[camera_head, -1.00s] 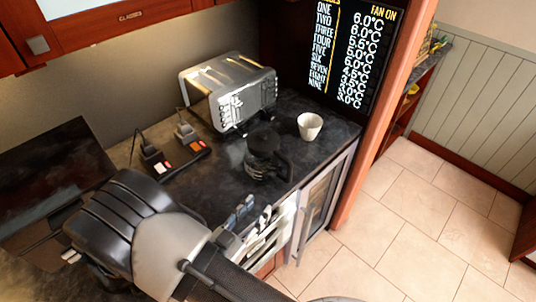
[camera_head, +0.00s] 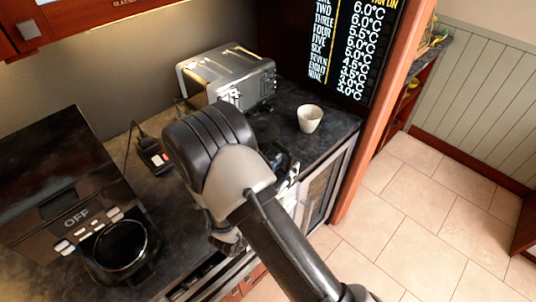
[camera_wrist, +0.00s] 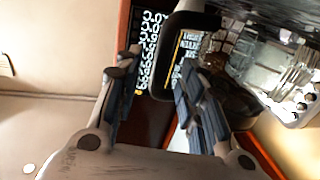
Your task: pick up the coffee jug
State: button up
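The coffee jug (camera_head: 264,124) is a dark pot standing on the counter in front of the toaster. In the head view my arm hides most of it. In the wrist view its black looped handle (camera_wrist: 192,20) and dark body (camera_wrist: 238,102) show close up. My gripper (camera_wrist: 158,64) is open, with one finger left of the handle and the other overlapping its right part. I cannot tell whether a finger touches it. In the head view only a bit of my gripper (camera_head: 284,160) shows past my wrist.
A silver toaster (camera_head: 225,80) stands behind the jug, and a white cup (camera_head: 309,118) stands to its right. A coffee machine (camera_head: 70,205) marked OFF is at the left. A dark temperature board (camera_head: 345,50) closes off the counter's right end.

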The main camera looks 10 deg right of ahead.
aim_at(288, 164)
jog(key=x, duration=0.3)
jog(key=shift+w+d, duration=0.1)
jog(key=shift+d, duration=0.05)
jog(key=shift+c, duration=0.2)
grip_shut()
jog(key=shift+r, duration=0.1)
dwell(0.9)
